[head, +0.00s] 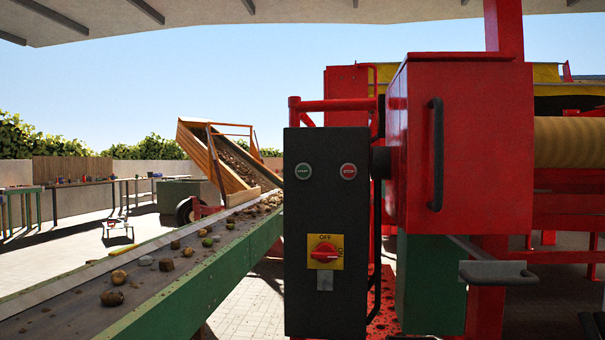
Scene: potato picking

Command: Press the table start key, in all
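A dark control box (326,210) stands upright in the middle of the head view, facing me. At its upper left is a round green start key (303,171) with a pale rim. At its upper right is a round red stop key (348,171). Below them a red rotary switch (324,252) sits on a yellow plate marked OFF at the top. The sorting table's belt (150,275) runs from the lower left up to behind the box, with potatoes (112,298) and stones on it. Neither of my grippers shows in the head view.
A red cabinet (470,150) with a black handle (436,155) stands right of the box. A grey bracket (498,273) juts out below it. A tilted orange trailer (215,158) stands behind the belt. Benches (90,184) line the left wall.

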